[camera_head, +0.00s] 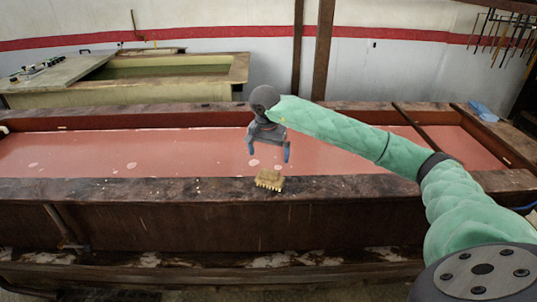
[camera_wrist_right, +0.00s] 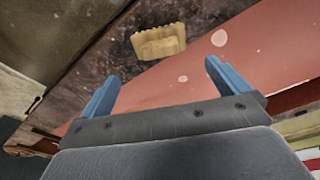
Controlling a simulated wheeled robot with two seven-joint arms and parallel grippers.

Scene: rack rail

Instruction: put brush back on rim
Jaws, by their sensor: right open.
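The brush (camera_head: 269,180), a small yellowish-tan block with a toothed edge, rests on the dark near rim (camera_head: 130,189) of the long tank. In the right wrist view the brush (camera_wrist_right: 158,41) lies on the rim (camera_wrist_right: 100,70), beyond the fingertips and roughly between them. My right gripper (camera_head: 268,154) is open, its blue fingers spread and empty, above the tank's near side just behind the brush. The same gripper shows in the right wrist view (camera_wrist_right: 160,73), apart from the brush. My left gripper is not in view.
The tank holds reddish liquid (camera_head: 90,150) with pale spots. A crossbar (camera_head: 412,124) spans its right part. A blue item (camera_head: 483,111) lies on the far right rim. Another vat (camera_head: 165,75) stands behind, and dark posts (camera_head: 322,50) rise beyond the far rim.

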